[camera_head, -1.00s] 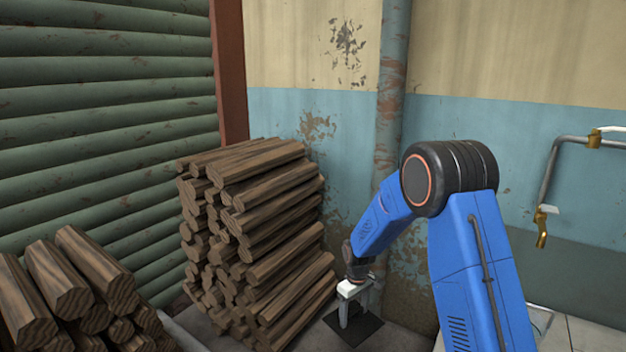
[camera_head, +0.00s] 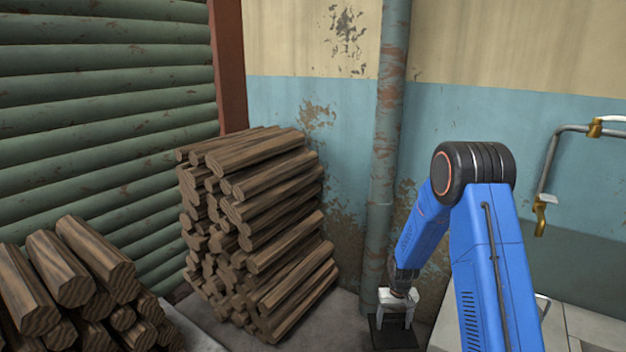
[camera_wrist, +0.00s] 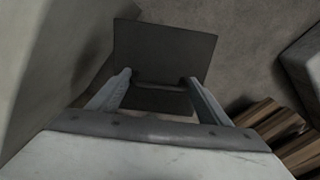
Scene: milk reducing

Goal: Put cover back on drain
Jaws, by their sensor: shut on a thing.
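The cover (camera_head: 400,337) is a dark square plate at the foot of the wall, near the bottom of the head view. It also shows in the wrist view (camera_wrist: 165,48), with a thin bar across its middle between the fingers. My gripper (camera_head: 396,324) is shut on the cover and sits above it; its two fingers (camera_wrist: 160,84) flank the bar in the wrist view. I cannot tell whether the cover touches the floor. I cannot make out the drain opening in either view.
A rusty vertical pipe (camera_head: 388,150) runs down the wall just behind the gripper. A tall stack of logs (camera_head: 260,235) stands to the left, with more logs (camera_head: 75,285) at the lower left. A brass tap (camera_head: 540,215) hangs at the right.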

